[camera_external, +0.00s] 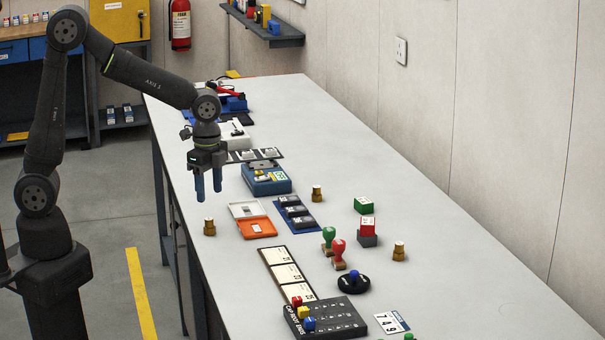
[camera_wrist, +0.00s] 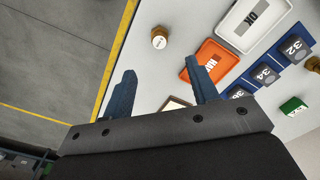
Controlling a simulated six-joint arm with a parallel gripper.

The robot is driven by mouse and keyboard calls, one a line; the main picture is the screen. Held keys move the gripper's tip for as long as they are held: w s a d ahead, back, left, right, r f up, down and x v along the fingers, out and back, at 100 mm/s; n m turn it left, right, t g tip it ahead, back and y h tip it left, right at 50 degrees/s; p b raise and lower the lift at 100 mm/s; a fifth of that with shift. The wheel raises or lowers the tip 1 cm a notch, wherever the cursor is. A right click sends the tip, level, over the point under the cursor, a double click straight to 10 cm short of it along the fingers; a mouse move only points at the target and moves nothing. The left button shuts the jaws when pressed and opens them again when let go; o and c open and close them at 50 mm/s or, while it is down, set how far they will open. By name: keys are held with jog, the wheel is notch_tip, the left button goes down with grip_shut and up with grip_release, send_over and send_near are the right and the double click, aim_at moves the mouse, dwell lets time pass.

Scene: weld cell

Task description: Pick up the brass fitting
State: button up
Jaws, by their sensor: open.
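Three brass fittings stand upright on the grey table. One brass fitting (camera_external: 209,227) is near the table's left edge, left of an orange tray. A second brass fitting (camera_external: 316,193) stands farther back, and a third brass fitting (camera_external: 399,252) is at the right. My gripper (camera_external: 208,196) is open and empty, in the air, pointing down above and a little behind the left-edge fitting. In the wrist view my gripper (camera_wrist: 163,82) shows two blue fingers apart. The same left-edge fitting (camera_wrist: 159,40) lies beyond the fingertips, with a pale marked top. Another fitting (camera_wrist: 313,64) shows at the right edge.
An orange tray (camera_external: 257,228) and a white tray (camera_external: 247,209) lie close right of the left-edge fitting. Stamps (camera_external: 338,250), blocks (camera_external: 367,228) and a dark blue rack (camera_external: 297,214) stand beyond. The table's right side is mostly clear.

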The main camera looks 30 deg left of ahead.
aim_at(209, 219)
notch_tip(209, 219, down, 4)
jog(key=shift+f, duration=0.2)
jog(key=shift+a+f, duration=0.2)
jog(key=shift+f, duration=1.1)
jog(key=shift+a+f, duration=0.15)
jog(key=shift+f, duration=1.15)
jog(key=c, duration=1.1)
